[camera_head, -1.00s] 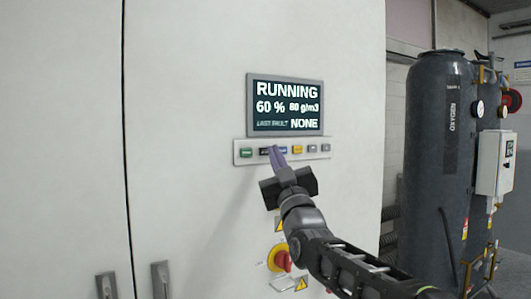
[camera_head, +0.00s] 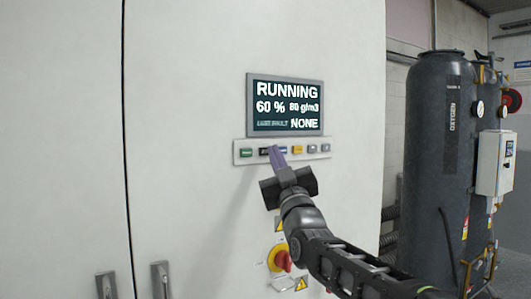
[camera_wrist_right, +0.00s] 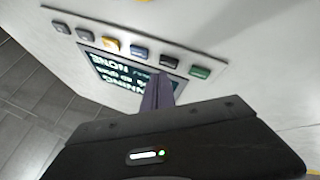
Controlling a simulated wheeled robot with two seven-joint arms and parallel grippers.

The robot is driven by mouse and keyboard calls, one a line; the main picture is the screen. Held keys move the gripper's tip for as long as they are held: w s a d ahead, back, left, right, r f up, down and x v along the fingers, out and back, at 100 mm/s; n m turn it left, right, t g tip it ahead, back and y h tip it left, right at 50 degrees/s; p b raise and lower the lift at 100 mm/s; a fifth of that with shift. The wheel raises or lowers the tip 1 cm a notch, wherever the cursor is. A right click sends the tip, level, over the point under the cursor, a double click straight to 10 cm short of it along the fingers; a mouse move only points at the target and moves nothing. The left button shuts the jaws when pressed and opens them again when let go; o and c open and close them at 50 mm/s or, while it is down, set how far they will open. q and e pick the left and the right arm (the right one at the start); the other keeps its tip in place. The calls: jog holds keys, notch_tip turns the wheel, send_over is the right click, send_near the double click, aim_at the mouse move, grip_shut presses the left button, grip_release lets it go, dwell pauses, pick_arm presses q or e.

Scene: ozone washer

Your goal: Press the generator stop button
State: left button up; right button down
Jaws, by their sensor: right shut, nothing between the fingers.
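A strip of buttons (camera_head: 238,160) is fixed to the white cabinet below its screen. From the left in the head view come a green button (camera_head: 246,153), a black one (camera_head: 264,151), a blue one partly hidden by my fingers, a yellow one (camera_head: 297,149) and grey ones. I cannot read which is marked stop. My right gripper (camera_head: 272,149) is shut and empty, its fingertips in front of the strip between the black and blue buttons. In the right wrist view its fingers (camera_wrist_right: 158,88) point toward the black button (camera_wrist_right: 173,62). Contact cannot be told. My left gripper is not visible.
The screen (camera_head: 287,105) reads RUNNING, 60 %, 80 g/m3, last fault NONE. Door handles (camera_head: 160,279) are at lower left. Dark oxygen tanks (camera_head: 432,160) stand at right.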

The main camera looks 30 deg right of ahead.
jog(key=shift+w, duration=0.2)
jog(key=shift+w, duration=0.25)
jog(key=shift+w, duration=0.35)
dwell(0.7)
jog(key=shift+s+b, duration=0.1)
jog(key=shift+b, duration=0.2)
jog(key=shift+s+f+b, duration=0.1)
jog(key=shift+s+b, duration=0.2)
jog(key=shift+b, duration=0.15)
jog(key=shift+s, duration=0.35)
jog(key=shift+s+b, duration=0.1)
jog(key=shift+b, duration=0.25)
